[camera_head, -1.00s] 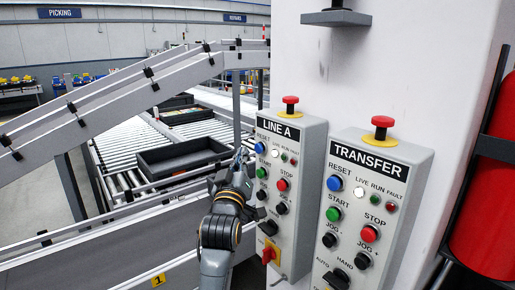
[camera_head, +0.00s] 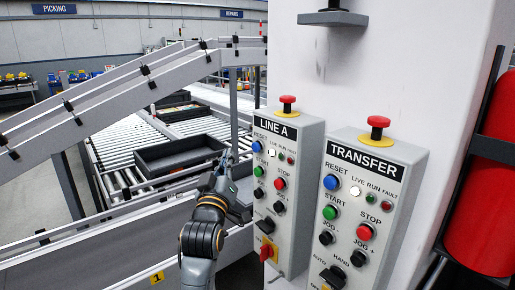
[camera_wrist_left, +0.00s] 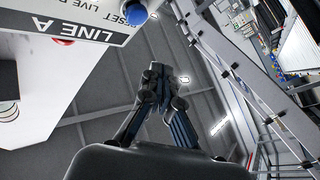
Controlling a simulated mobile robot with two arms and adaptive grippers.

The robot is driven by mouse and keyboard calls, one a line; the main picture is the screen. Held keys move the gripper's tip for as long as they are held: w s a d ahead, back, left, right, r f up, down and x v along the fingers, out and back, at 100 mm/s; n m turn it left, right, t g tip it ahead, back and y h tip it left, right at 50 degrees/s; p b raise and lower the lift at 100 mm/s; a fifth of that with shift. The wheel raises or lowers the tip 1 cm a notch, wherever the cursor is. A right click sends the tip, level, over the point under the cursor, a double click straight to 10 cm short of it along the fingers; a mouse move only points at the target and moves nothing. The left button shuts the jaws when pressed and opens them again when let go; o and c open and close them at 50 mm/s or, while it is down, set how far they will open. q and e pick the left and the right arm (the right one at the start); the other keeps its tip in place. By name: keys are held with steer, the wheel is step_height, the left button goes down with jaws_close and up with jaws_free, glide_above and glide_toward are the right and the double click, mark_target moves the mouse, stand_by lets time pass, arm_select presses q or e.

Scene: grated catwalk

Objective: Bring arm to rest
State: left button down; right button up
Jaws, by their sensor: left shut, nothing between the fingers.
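My left gripper (camera_head: 226,160) is in front of the conveyor, just left of the LINE A control box (camera_head: 284,195), with a small gap to its face. In the left wrist view the left gripper (camera_wrist_left: 158,85) has its fingertips together with nothing between them. The wrist view also shows part of the LINE A box (camera_wrist_left: 75,30) at upper left. The TRANSFER control box (camera_head: 365,215) stands to the right of it. My right gripper is not in view.
A roller conveyor (camera_head: 115,150) with a dark tray (camera_head: 178,152) lies behind my left arm. A slanted grey rail (camera_head: 100,95) crosses above it. A white column (camera_head: 400,70) carries the boxes. A red cylinder (camera_head: 485,200) stands at far right.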

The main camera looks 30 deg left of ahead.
arm_select(q)
steer(key=s+d+f+m+g+h, duration=0.2)
steer(key=s+d+f+g, duration=0.15)
steer(key=f, duration=0.55)
steer(key=s+d+f+m+g+h, duration=0.2)
steer(key=s+d+f+m, duration=0.15)
steer(key=f, duration=0.55)
steer(key=s+d+f+m+g+h, duration=0.2)
steer(key=s+d+f+g, duration=0.15)
steer(key=f, duration=0.55)
steer(key=s+d+f+m+g+h, duration=0.1)
steer(key=s+d+f+g, duration=0.2)
steer(key=s, duration=0.4)
steer(key=s+d+f+m+g, duration=0.1)
steer(key=s+f+m+g, duration=0.1)
steer(key=s+f, duration=0.45)
steer(key=s+d+f+m+g+h, duration=0.1)
steer(key=s+d+f+g, duration=0.2)
steer(key=s, duration=0.6)
step_height(320, 180, down, 27)
steer(key=b, duration=0.1)
steer(key=s+a+f+g, duration=0.2)
steer(key=s+a+f, duration=0.1)
steer(key=s+f, duration=1.4)
steer(key=shift+s+a+b, duration=0.15)
steer(key=shift+s+b, duration=0.15)
steer(key=shift+b, duration=0.05)
